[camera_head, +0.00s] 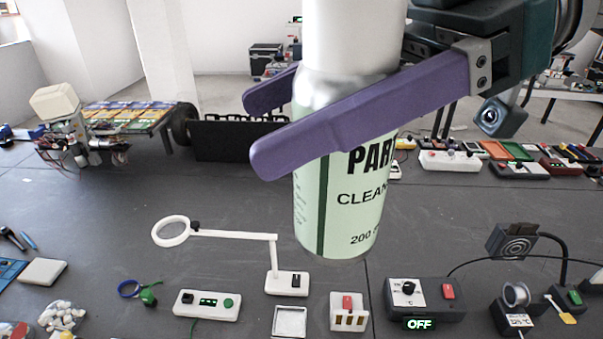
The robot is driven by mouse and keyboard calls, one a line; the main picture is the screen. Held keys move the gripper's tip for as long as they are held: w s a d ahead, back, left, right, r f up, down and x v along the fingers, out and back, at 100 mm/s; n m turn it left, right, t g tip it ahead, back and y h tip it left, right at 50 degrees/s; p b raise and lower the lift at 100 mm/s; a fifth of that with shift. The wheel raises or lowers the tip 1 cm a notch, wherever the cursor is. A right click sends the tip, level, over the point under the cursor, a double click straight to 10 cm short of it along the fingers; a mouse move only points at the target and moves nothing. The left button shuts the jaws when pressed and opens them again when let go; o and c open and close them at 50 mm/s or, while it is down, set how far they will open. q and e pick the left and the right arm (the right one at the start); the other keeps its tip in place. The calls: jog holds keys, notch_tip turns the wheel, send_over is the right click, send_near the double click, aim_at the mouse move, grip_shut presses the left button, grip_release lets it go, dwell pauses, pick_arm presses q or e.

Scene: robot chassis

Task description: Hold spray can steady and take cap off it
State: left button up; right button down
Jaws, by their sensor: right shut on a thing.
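A pale green spray can (340,210) with black lettering hangs upright in the upper middle of the head view, close to the camera and above the table. Its white cap (352,35) is on top, above a silver shoulder, and runs out of the top of the picture. My right gripper (268,128) comes in from the upper right. Its two purple fingers are shut around the can's upper body, one in front and one behind. My left gripper does not show.
A dark grey table (120,215) lies below. Along its near side stand a white magnifier (235,236), a white switch box (207,305), a dark controller reading OFF (425,300) and a solder spool (516,295). A small wheeled robot (75,130) stands at the back left. The table's left middle is clear.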

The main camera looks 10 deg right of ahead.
jog(key=w+d+f+m+t+h+b, duration=0.1)
jog(key=w+d+f+m+t+b, duration=0.1)
jog(key=f+b, duration=1.6)
jog(key=w+d+f+m+t+h+b, duration=0.1)
jog(key=w+d+f+m+t+b, duration=0.1)
jog(key=f+b, duration=1.6)
jog(key=w+d+f+m+t+h+b, duration=0.1)
jog(key=w+f+m+t+b, duration=0.3)
jog(key=f+b, duration=1.5)
jog(key=shift+w+d+f+m+t, duration=0.3)
jog(key=shift+w+d+f+t, duration=1.05)
jog(key=shift+f, duration=5.15)
jog(key=shift+w+a+g, duration=0.45)
jog(key=shift+w+g, duration=0.05)
jog(key=shift+g, duration=0.15)
jog(key=shift+f, duration=0.15)
grip_release()
